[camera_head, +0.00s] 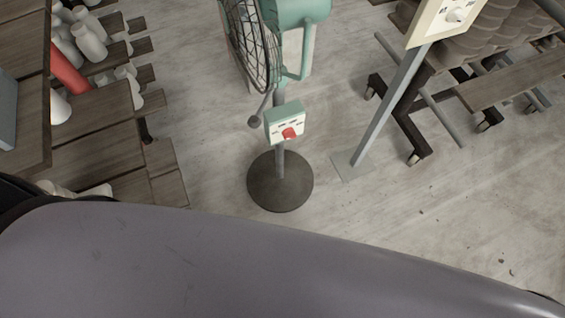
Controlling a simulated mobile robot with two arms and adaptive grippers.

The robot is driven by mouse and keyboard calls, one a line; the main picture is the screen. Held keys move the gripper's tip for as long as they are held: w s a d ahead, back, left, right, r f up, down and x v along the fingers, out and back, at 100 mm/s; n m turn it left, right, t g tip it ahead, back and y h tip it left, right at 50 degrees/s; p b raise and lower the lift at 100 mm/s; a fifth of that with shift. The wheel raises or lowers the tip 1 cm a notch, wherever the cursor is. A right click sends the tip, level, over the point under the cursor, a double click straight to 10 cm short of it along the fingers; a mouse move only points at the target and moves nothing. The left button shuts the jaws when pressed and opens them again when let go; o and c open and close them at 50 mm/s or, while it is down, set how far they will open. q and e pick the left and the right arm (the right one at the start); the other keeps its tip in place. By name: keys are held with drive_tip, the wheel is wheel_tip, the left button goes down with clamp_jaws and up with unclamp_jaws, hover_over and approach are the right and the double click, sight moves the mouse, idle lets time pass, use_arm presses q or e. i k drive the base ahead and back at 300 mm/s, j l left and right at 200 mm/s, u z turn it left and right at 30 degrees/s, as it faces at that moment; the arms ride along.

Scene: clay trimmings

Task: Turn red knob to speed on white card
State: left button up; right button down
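A red knob (289,133) sits on the pale face of a small green control box (285,122). The box is on the pole of a standing fan (255,45) with a round dark base (280,182). Dark marks show around the knob, but they are too small to read. A white card (457,12) in a cream frame is at the top right on a grey post, cut off by the picture's edge. It shows a dial drawing that I cannot read clearly. Neither of my grippers is in view.
Wooden shelves (95,160) with white pottery and a red item stand at the left. A wheeled rack (400,120) with stacked dark pieces is at the right. The card's grey post (385,115) stands right of the fan. Floor (440,220) is open at lower right, with small crumbs.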

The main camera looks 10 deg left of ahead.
sight(288, 133)
drive_tip(key=k, duration=0.25)
drive_tip(key=k+u, duration=0.4)
drive_tip(key=k+j+u, duration=0.1)
drive_tip(key=k+u, duration=0.3)
drive_tip(key=k, duration=0.2)
drive_tip(key=u, duration=1.9)
